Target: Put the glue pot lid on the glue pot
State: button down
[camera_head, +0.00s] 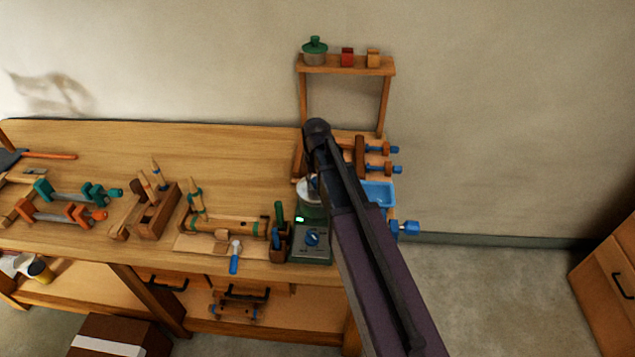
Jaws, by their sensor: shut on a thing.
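My arm crosses the picture from the bottom right up to a dark joint over the right part of the bench. I cannot make out my gripper or anything in its jaws. A green appliance (309,254) with a blue knob and a small lit display stands at the bench's front edge, left of my arm. A pale round vessel (307,190) shows on top of it, partly hidden by my arm; it may be the glue pot. I cannot tell any separate glue pot lid.
The raised shelf (340,66) also holds a red block (347,57) and an orange block (373,58). Blue-ended clamps (378,168) and a blue tray (377,194) lie right of my arm. Several tools crowd the bench's front left; its back middle (240,150) is clear.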

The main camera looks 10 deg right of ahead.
jog(key=shift+f+b, duration=0.6)
dwell(0.3)
jog(key=shift+c, duration=1.3)
grip_release()
jog(key=shift+o, duration=0.2)
jog(key=shift+o, duration=1.1)
jog(key=shift+r, duration=0.15)
jog(key=shift+r+p, duration=3.4)
jog(key=shift+p, duration=0.15)
jog(key=s+f+b, duration=0.2)
jog(key=s, duration=1.3)
jog(key=shift+s+d, duration=0.2)
jog(key=shift+s, duration=0.1)
